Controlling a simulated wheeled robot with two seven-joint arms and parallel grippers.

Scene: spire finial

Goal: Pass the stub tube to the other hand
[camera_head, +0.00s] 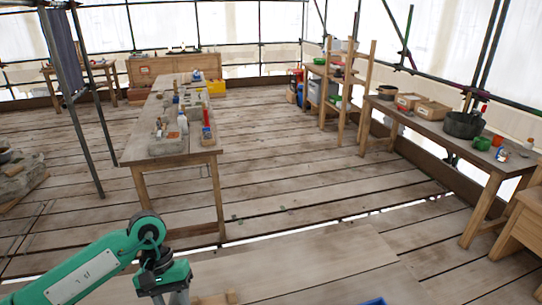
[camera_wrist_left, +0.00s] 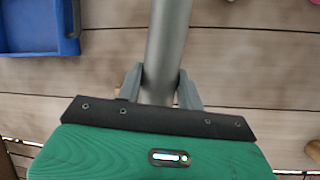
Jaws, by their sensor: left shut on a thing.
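The stub tube (camera_wrist_left: 168,42) is a plain grey cylinder. In the left wrist view it runs from the top edge down between my left gripper's fingers. My left gripper (camera_wrist_left: 162,84) is shut on it, one dark finger on each side. In the head view my left gripper (camera_head: 180,297) is at the bottom edge, pointing down, with its fingertips cut off by the frame. A short grey piece of the tube shows there under the green gripper body. My right gripper is in neither view.
A wooden surface (camera_head: 300,262) lies below my left arm, mostly bare. A blue tray (camera_wrist_left: 40,50) is at the upper left of the wrist view; a blue edge (camera_head: 374,301) shows at the head view's bottom. A small wooden block (camera_head: 215,299) lies beside the gripper. Cluttered benches stand farther off.

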